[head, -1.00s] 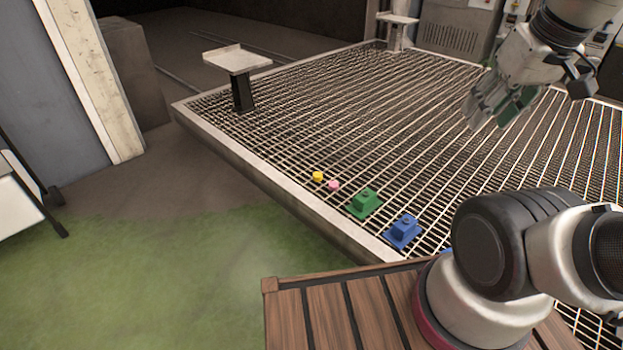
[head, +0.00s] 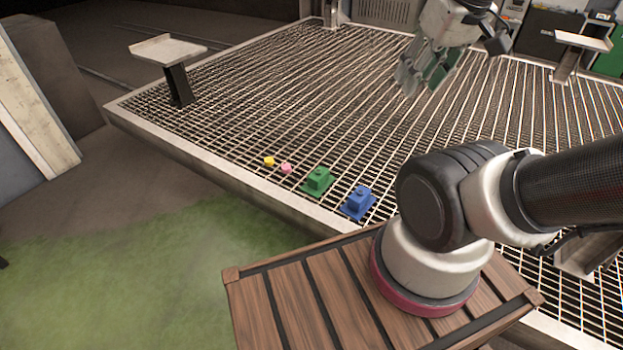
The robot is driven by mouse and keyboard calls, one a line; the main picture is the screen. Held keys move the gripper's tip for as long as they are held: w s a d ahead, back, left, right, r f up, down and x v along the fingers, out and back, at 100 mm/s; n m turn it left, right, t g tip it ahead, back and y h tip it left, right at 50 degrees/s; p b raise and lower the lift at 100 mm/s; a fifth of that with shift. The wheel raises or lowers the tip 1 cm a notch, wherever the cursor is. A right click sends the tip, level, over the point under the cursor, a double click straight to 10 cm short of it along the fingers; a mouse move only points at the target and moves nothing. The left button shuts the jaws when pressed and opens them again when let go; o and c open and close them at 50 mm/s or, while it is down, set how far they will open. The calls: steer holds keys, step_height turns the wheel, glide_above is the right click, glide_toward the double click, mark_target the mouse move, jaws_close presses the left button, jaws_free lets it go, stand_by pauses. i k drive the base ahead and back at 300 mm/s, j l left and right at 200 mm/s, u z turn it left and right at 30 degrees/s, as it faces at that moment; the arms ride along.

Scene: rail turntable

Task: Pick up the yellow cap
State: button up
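The small yellow cap (head: 269,161) lies on the metal grating near its left front edge. A small pink cap (head: 286,168) lies just to its right, close beside it. My gripper (head: 420,82) is raised over the grating, up and to the right of the yellow cap and well apart from it. Its fingers look spread, with a green part showing at them. I cannot tell whether that green is part of the gripper or something behind it or held.
A green block (head: 318,181) and a blue block (head: 358,203) stand on the grating right of the caps. The grating (head: 290,100) has a raised pale rim. A small pedestal table (head: 168,49) stands at the far left, another (head: 582,42) at the right.

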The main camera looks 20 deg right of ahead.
mark_target(269, 162)
steer(key=i+j+z, duration=0.1)
steer(key=i+j, duration=0.2)
steer(key=i+j+z, duration=0.1)
steer(key=i+j, duration=0.15)
steer(key=i+j+z, duration=0.1)
steer(key=i+j, duration=0.15)
steer(key=j, duration=0.25)
steer(key=i+j, duration=0.25)
steer(key=i+j+z, duration=0.15)
steer(key=j, duration=0.35)
steer(key=i+j+z, duration=0.1)
steer(key=i+j, duration=0.25)
steer(key=i+j+z, duration=0.1)
steer(key=j, duration=0.4)
steer(key=i, duration=0.1)
